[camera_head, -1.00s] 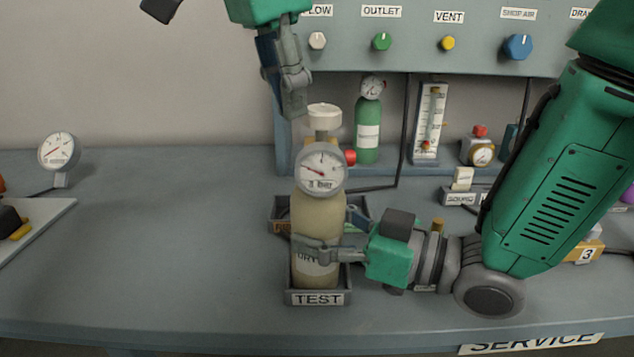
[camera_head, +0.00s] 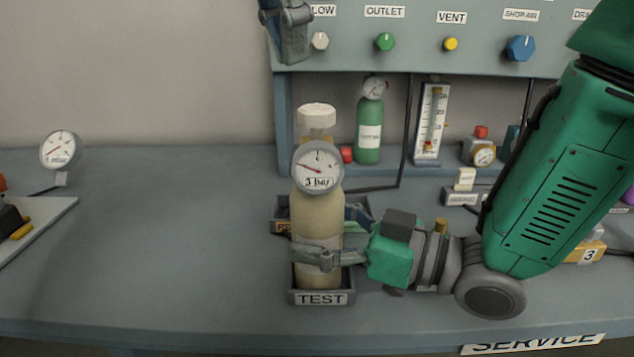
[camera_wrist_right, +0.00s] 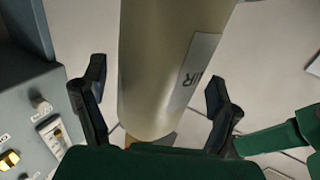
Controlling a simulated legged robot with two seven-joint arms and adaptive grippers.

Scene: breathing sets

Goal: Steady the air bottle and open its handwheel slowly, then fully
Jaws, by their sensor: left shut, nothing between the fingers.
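The beige air bottle (camera_head: 316,217) stands in a dark tray labelled TEST (camera_head: 320,298). A white handwheel (camera_head: 316,116) tops it, and a round gauge (camera_head: 317,167) sits on its neck. My right gripper (camera_head: 318,255) reaches in from the right, its fingers around the lower bottle. In the right wrist view the bottle (camera_wrist_right: 160,75), with part of its label, lies between the two fingers (camera_wrist_right: 155,90); I cannot tell whether both touch it. My left gripper (camera_head: 292,45), shut and empty, is above and left of the handwheel, clear of it, partly cut off by the top edge.
A panel (camera_head: 430,50) with labelled knobs stands behind. Beneath it are a green bottle (camera_head: 369,130) and a flow meter (camera_head: 431,122). A separate gauge (camera_head: 59,150) stands at the left. The table between it and the TEST tray is clear.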

